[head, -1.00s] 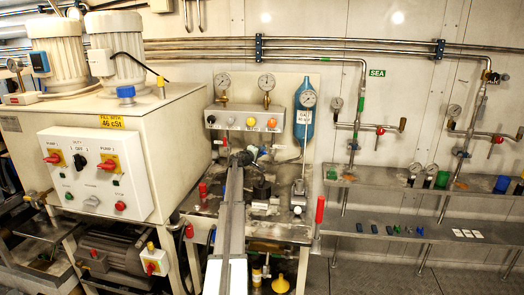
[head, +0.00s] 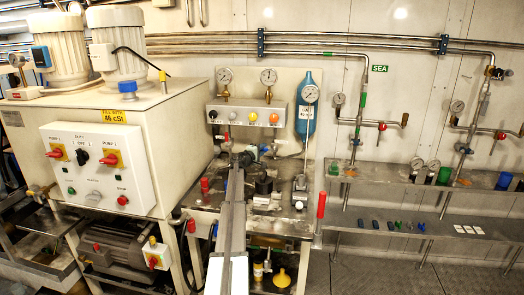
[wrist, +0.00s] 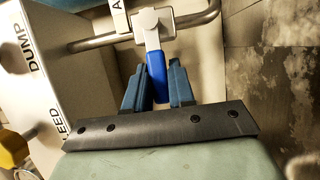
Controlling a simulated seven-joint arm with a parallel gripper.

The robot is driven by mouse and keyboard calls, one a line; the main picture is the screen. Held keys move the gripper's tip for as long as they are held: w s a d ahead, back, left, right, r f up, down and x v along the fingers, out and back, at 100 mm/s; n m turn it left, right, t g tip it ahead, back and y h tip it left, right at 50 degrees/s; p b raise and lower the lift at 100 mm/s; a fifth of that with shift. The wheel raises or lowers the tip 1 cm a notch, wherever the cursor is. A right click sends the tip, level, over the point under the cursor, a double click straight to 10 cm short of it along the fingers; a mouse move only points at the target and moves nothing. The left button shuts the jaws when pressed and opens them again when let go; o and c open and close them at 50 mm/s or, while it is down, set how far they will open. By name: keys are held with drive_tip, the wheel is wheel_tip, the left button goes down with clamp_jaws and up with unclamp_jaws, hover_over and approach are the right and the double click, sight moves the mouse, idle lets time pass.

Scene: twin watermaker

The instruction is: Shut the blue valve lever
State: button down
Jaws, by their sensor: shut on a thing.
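The blue valve lever (wrist: 156,75) shows in the wrist view between the two dark blue fingers of my gripper (wrist: 157,82). My gripper is shut on it. The lever's metal arm runs up from the blue grip to a light square hub (wrist: 150,20) on a metal pipe. In the head view, my gripper (head: 250,156) is at the bench below the gauge panel. My arm covers the valve there, and I cannot make out the lever.
A white box with DUMP lettering (wrist: 35,65) stands left of the lever in the wrist view, with a yellow knob (wrist: 12,150) below. In the head view, the gauge panel (head: 245,116) is behind my gripper, and a blue cylinder (head: 307,110) stands to its right.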

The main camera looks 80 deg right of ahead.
drive_tip(key=c, duration=1)
unclamp_jaws()
drive_tip(key=shift+c, duration=0.2)
drive_tip(key=shift+a, duration=0.1)
drive_tip(key=v, duration=1.3)
drive_tip(key=shift+a, duration=0.3)
drive_tip(key=shift+w, duration=0.15)
